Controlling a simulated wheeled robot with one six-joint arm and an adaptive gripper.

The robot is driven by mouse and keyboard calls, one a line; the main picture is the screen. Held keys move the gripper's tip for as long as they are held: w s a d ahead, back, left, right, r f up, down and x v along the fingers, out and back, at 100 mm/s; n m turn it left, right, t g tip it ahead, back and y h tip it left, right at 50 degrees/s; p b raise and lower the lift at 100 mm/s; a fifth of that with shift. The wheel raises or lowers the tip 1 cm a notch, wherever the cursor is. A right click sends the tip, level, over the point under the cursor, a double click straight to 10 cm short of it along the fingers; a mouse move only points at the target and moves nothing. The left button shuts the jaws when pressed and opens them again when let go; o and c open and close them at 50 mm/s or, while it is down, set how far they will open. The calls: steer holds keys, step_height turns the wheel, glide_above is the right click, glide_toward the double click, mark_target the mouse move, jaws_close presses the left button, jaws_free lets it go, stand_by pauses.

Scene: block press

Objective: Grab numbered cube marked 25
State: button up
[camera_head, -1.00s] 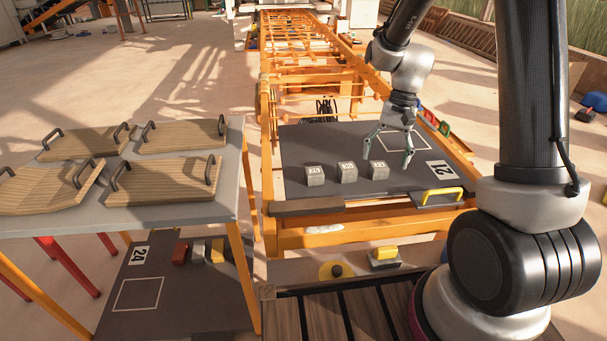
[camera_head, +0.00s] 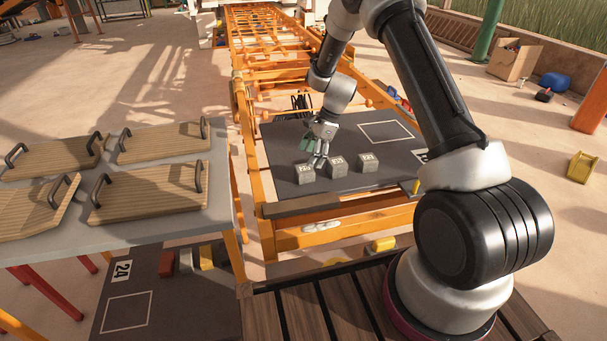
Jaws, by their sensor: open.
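Three grey numbered cubes stand in a row on the dark board: a left cube (camera_head: 305,174), a middle cube (camera_head: 337,167) and a right cube (camera_head: 368,163). Their labels are too small and blurred to read surely, so I cannot tell which one is 25. My gripper (camera_head: 318,160) is open and points down, low over the left and middle cubes. Its fingertips overlap the space between these two cubes in the picture. I cannot tell whether they touch either cube. Nothing shows between the fingers.
The dark board (camera_head: 283,140) has a white square outline (camera_head: 386,132) at its back right. A grey table (camera_head: 180,212) with several wooden handled boards (camera_head: 150,190) stands at left. Below it lies another dark mat (camera_head: 165,320) marked 24, with small coloured blocks.

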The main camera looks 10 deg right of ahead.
mark_target(305, 168)
steer(key=x, duration=0.6)
steer(key=shift+w+f, duration=0.15)
steer(key=shift+f, duration=0.35)
steer(key=shift+d, duration=0.1)
steer(key=c, duration=1.4)
